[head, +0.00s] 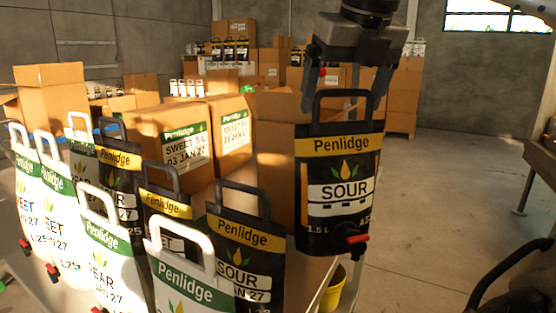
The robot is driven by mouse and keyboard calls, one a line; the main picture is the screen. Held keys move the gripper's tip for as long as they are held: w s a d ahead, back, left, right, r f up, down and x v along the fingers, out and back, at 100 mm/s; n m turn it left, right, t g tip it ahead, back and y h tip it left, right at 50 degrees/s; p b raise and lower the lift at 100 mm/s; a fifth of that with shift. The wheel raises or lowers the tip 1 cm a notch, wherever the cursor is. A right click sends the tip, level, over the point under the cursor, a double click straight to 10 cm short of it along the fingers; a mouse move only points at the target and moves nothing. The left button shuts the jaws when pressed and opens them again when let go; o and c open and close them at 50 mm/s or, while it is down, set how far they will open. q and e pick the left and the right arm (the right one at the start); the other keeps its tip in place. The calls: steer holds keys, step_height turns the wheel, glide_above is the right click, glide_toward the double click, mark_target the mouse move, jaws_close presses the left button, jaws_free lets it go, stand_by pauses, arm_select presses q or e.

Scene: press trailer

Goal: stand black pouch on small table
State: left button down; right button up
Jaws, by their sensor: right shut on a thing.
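A black pouch (338,205) with a yellow Penlidge band, the word SOUR, a black loop handle and a red-and-black tap hangs upright in the head view, right of centre. My right gripper (345,98) comes down from above and is shut on this pouch at its handle. The pouch hangs clear of the floor, beside the right end of the crowded pouches. At the right edge, part of a dark table (541,160) with a metal leg shows; most of it is out of frame. My left gripper is not in view.
Several white pouches (103,262) and black pouches (243,246) stand close together at the lower left. Cardboard cartons (183,140) stand behind them. A yellow bucket (333,291) is low behind the held pouch. The concrete floor (450,190) between pouch and table is clear.

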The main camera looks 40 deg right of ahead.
arm_select(q)
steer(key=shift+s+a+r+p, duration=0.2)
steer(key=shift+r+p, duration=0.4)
steer(key=shift+p, duration=1)
arm_select(e)
steer(key=w+a+f, duration=0.3)
steer(key=w+f, duration=0.9)
steer(key=w, duration=0.1)
steer(key=shift+w+a+f, duration=0.15)
steer(key=shift+w+f, duration=0.1)
steer(key=shift+w, duration=0.1)
